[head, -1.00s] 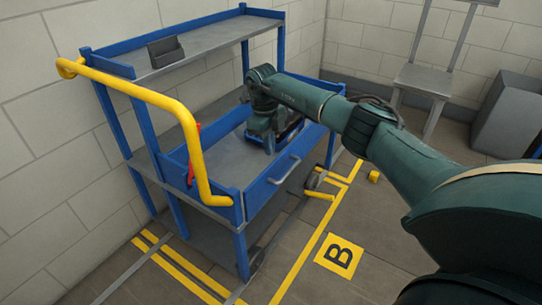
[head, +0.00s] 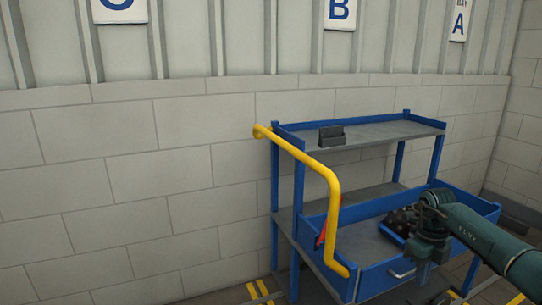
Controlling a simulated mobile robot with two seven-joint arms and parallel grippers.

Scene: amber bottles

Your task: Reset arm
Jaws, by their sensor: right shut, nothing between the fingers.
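My right arm comes in from the lower right. My right gripper (head: 424,268) points down at the front edge of the blue cart's open-topped drawer section; it is shut and empty, and its fingertips are hard to make out. A small blue tray (head: 389,235) with dark items (head: 402,217), too small to identify, lies in the drawer section just left of and behind my wrist. My left gripper is not in view.
The blue cart (head: 285,195) has a yellow handle (head: 334,205), a grey top shelf (head: 385,132) with a dark holder (head: 331,135), and a red object (head: 321,236) near its left side. A block wall (head: 120,190) stands behind. Signs include B (head: 339,13) and A (head: 458,22).

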